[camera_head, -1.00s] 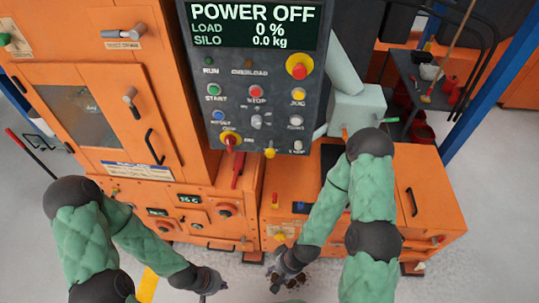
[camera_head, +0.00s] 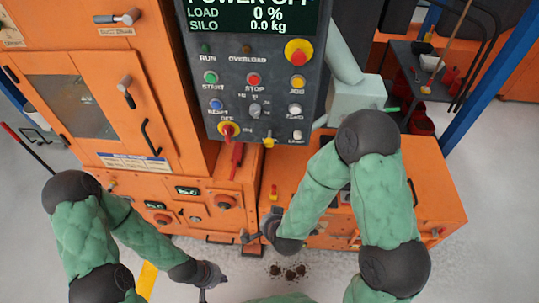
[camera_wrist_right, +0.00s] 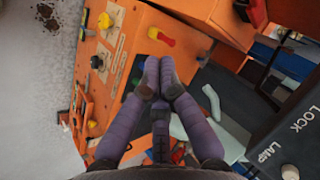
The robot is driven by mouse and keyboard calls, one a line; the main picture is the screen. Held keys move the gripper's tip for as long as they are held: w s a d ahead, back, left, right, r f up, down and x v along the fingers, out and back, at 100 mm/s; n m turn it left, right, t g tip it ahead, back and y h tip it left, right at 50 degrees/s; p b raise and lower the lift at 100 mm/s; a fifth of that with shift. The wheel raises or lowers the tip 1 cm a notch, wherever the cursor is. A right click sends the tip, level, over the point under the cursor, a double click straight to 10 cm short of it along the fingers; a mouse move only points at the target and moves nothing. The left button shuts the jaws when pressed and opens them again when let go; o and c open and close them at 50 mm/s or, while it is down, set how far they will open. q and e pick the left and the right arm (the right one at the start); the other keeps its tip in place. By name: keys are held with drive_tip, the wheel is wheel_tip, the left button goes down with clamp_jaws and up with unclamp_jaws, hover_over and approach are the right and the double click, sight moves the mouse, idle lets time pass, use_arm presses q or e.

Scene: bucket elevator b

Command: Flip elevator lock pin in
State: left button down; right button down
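A small red and yellow pin-like handle (camera_head: 274,192) stands on the orange machine's lower housing, below the control panel. A red and yellow handle (camera_wrist_right: 160,37) also shows in the right wrist view, beyond the fingertips; I cannot tell for sure which part is the lock pin. My right gripper (camera_head: 249,237) is in front of the housing, below and left of that handle. In the wrist view its fingertips (camera_wrist_right: 158,71) are together with nothing visible between them, apart from the handle. My left gripper (camera_head: 204,291) hangs low at the front; its fingers are too small to read.
The dark control panel (camera_head: 228,100) reads 0 % load and 0.0 kg and juts out above the housing. A red lever (camera_head: 236,160) hangs below it. Dark spilled material (camera_head: 288,271) lies on the floor. A cart (camera_head: 430,80) stands behind at right. Floor at the lower right is clear.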

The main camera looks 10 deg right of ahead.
sight(269, 147)
wheel_tip(269, 147, up, 20)
drive_tip(key=s+d+m+t+h+b, duration=0.1)
drive_tip(key=m+t+h, duration=0.3)
drive_tip(key=m+t, duration=0.4)
drive_tip(key=shift+f+m+t+b, duration=0.15)
drive_tip(key=shift+m+t+b, duration=0.4)
drive_tip(key=shift+m, duration=0.95)
drive_tip(key=w+d+b, duration=0.1)
drive_tip(key=w, duration=0.3)
drive_tip(key=w+b, duration=0.1)
drive_tip(key=w, duration=0.4)
drive_tip(key=w+d+f+b, duration=0.1)
drive_tip(key=w, duration=0.3)
drive_tip(key=shift+w+d, duration=0.3)
